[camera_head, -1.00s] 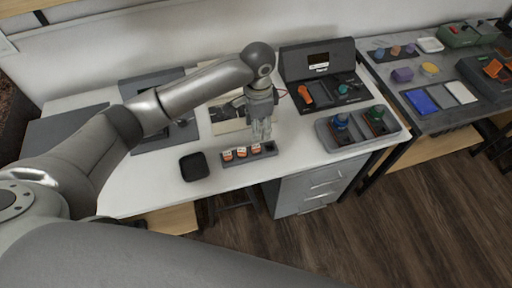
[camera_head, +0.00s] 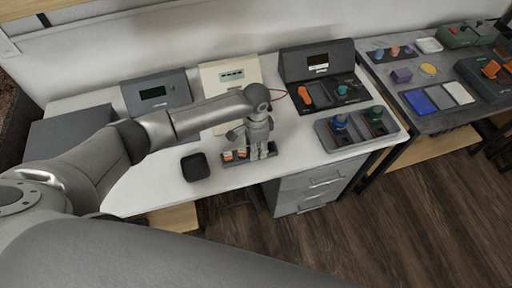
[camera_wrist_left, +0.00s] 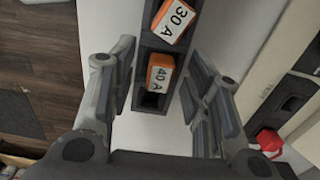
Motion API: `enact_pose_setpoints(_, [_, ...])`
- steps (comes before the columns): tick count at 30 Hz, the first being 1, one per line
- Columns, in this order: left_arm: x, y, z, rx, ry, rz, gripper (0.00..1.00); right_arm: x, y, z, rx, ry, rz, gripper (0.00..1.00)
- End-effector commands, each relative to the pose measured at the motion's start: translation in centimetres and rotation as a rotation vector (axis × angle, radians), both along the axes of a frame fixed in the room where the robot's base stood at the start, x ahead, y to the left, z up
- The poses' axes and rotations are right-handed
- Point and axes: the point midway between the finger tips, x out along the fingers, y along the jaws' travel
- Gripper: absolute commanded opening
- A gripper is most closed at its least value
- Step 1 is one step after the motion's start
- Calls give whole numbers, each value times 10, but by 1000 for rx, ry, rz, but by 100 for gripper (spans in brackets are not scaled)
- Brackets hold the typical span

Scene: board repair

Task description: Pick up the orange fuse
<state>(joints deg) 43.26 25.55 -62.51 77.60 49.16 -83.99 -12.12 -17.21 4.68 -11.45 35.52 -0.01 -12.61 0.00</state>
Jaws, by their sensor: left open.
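My left gripper (camera_head: 259,154) is open and lowered over the right part of a dark fuse rack (camera_head: 232,161) on the white table. Orange fuses with white labels sit in the rack; two show left of the gripper in the head view, one of them here (camera_head: 228,155). In the left wrist view, a fuse marked 40 A (camera_wrist_left: 160,72) stands between the open fingers of the gripper (camera_wrist_left: 163,58), which appear apart from it. A fuse marked 30 A (camera_wrist_left: 173,20) sits slightly turned beyond it. An empty slot is on the near side of the 40 A fuse.
A black box (camera_head: 195,167) stands left of the rack. Behind are a grey device (camera_head: 153,94), a cream device (camera_head: 229,74) and an open black case (camera_head: 320,62). A grey tray (camera_head: 343,142) with knobbed parts stands to the right. The table's front edge is close to the rack.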

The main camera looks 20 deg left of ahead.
Motion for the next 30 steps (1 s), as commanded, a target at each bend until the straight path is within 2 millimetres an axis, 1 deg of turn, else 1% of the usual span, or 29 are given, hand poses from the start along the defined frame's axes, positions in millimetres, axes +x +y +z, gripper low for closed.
enact_pose_setpoints(4, [0,0,0,0,0,-1,43,0,0,0,0,0,0,57])
enact_pose_setpoints(12, [0,0,0,0,0,0,9,0,0,0,0,-1,0,57])
enact_pose_setpoints(13, [0,0,0,0,0,0,5,0,0,0,0,-1,0,57])
enact_pose_setpoints(14, [0,0,0,0,0,0,3,0,0,0,0,-1,0,57])
enact_pose_setpoints(24, [0,0,3,0,0,0,3,1,2,0,3,0,-1,57])
enact_pose_setpoints(28, [1,-1,12,-2,-2,-1,3,1,3,-1,3,0,-1,57])
enact_pose_setpoints(30, [1,-1,20,-2,-2,-1,3,1,3,-1,3,0,-1,57])
